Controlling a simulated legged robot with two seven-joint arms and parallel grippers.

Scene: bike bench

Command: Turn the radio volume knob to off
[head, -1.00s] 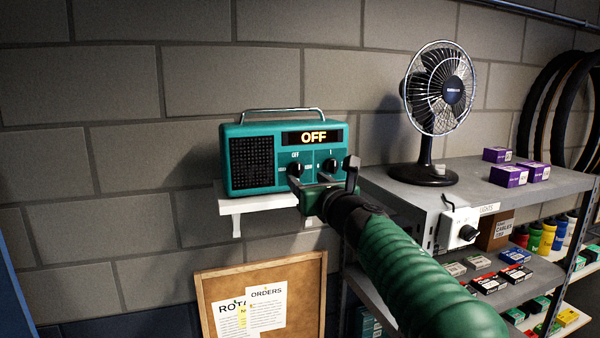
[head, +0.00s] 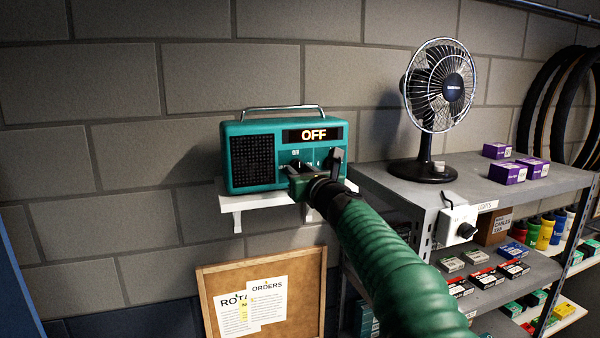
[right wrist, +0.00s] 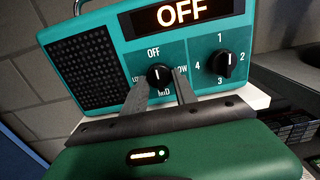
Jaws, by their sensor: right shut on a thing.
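The teal radio (head: 258,160) stands on a small white wall shelf (head: 262,200). Its display (head: 313,134) reads OFF. In the right wrist view the left black knob (right wrist: 158,75) is marked OFF, LOW and MID, and its white pointer line stands upright toward OFF. A second black knob (right wrist: 222,62), numbered 1 to 4, sits to its right. My right gripper (right wrist: 160,88) has its fingers on either side of the left knob, shut on it. In the head view, my right gripper (head: 313,168) covers much of the knobs. My left gripper is not in view.
A metal shelf unit (head: 440,195) stands right of the radio, with a black fan (head: 438,100), purple boxes (head: 508,172) and a white light switch box (head: 458,225). A cork board (head: 215,280) with papers leans below the radio.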

